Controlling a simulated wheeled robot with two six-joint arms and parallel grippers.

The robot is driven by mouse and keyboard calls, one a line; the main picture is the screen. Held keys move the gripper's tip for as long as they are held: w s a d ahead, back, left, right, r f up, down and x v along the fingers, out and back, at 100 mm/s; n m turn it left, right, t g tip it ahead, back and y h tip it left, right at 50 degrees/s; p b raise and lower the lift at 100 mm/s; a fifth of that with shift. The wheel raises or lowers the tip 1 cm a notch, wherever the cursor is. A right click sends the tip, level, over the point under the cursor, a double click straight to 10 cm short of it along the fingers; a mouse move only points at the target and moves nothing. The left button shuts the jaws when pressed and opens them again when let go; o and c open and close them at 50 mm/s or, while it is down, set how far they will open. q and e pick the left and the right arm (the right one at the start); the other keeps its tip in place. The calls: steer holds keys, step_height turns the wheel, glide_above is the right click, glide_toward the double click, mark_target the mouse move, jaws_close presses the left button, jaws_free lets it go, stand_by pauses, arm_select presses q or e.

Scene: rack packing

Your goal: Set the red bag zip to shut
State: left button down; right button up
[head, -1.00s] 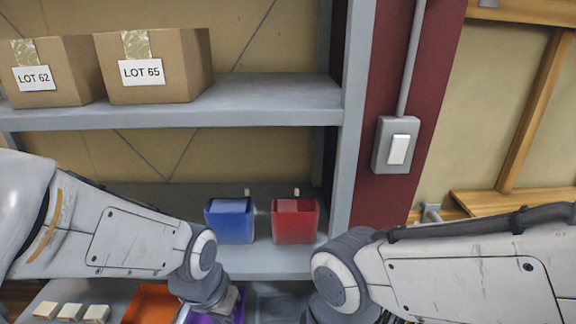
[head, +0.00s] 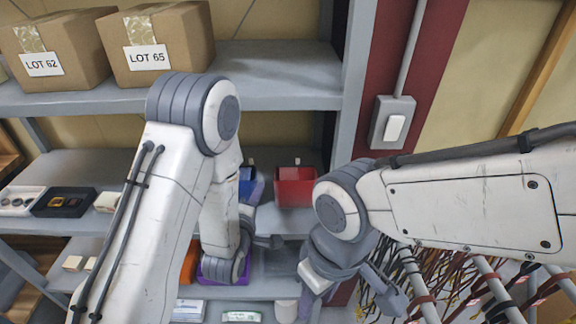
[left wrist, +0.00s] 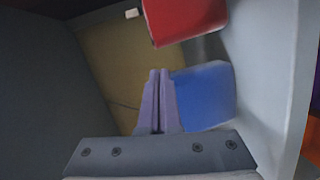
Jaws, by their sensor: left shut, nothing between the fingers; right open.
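The red bag (head: 295,187) stands on the middle shelf near the right upright. A small pale tab (head: 297,161) shows just behind its top edge; I cannot tell whether the zip is open or shut. The red bag is also at the top of the left wrist view (left wrist: 185,18), cut off by the frame edge. My right gripper (head: 350,298) is open and empty, low in front of the rack.
The blue bag, partly hidden by my left arm, stands left of the red bag. Boxes LOT 65 (head: 158,45) and LOT 62 (head: 50,55) sit on the upper shelf. A purple bin (head: 228,277) is below. Hanging cables (head: 455,262) are at the right. A switch (head: 393,123) is on the wall.

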mark_target(298, 162)
arm_select(q)
steer(key=shift+n+t+h, duration=0.5)
steer(key=shift+n+t, duration=0.2)
steer(key=p+x, duration=0.1)
steer(key=x, duration=0.2)
steer(key=d+r+p+x, duration=0.1)
steer(key=p+x, duration=0.1)
steer(key=x, duration=0.1)
steer(key=p+x, duration=0.1)
steer(key=x, duration=0.2)
steer(key=shift+d+r, duration=0.2)
steer(key=shift+r, duration=0.1)
steer(key=d+p, duration=0.2)
steer(key=d, duration=0.2)
steer(key=shift+f, duration=0.2)
